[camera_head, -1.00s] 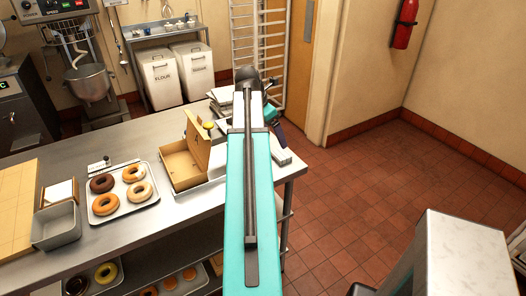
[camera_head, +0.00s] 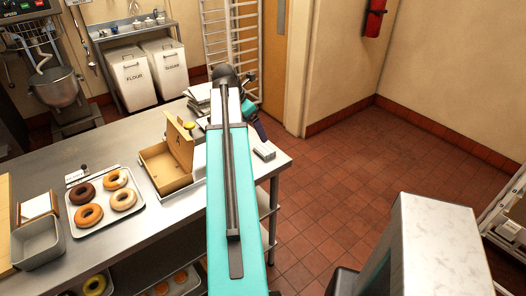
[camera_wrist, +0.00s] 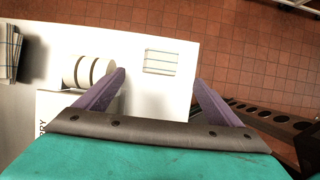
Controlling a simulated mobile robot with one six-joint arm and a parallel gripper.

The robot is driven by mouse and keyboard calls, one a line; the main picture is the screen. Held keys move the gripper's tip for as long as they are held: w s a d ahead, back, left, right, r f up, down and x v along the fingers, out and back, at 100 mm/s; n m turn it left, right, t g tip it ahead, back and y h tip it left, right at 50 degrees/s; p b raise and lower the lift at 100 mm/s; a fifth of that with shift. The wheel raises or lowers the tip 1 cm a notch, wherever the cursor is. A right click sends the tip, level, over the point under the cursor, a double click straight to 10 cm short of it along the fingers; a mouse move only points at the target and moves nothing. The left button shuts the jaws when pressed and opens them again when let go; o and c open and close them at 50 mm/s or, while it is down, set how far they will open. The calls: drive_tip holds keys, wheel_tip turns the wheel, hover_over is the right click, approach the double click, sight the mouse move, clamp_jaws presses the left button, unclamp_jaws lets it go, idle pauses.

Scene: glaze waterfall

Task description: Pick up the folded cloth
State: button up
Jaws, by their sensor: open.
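A small folded cloth, pale with thin stripes (camera_wrist: 161,62), lies flat on the white-looking counter top in the wrist view. In the head view the cloth (camera_head: 265,152) lies near the counter's right end. My gripper (camera_wrist: 158,77) is open and empty, its two purple fingers spread with the cloth between and just beyond their tips in the picture. In the head view my gripper (camera_head: 261,132) is partly hidden behind my arm, close to the cloth. I cannot tell its height above the counter.
A stack of folded items (camera_wrist: 8,52) is farther left. An open cardboard box (camera_head: 165,168) and a donut tray (camera_head: 104,205) are on the counter. Open tiled floor (camera_head: 325,195) lies right of it.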

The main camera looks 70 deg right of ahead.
drive_tip(key=p, duration=0.2)
hover_over(263, 148)
drive_tip(key=w+a, duration=0.1)
drive_tip(key=a, duration=0.1)
drive_tip(key=shift+w+a+f, duration=0.1)
drive_tip(key=shift+f, duration=3.05)
drive_tip(key=shift+f, duration=0.1)
drive_tip(key=shift+p+x, duration=0.8)
drive_tip(key=shift+x, duration=0.55)
drive_tip(key=shift+p+x, duration=0.3)
drive_tip(key=shift+x, duration=0.85)
drive_tip(key=c, duration=1.1)
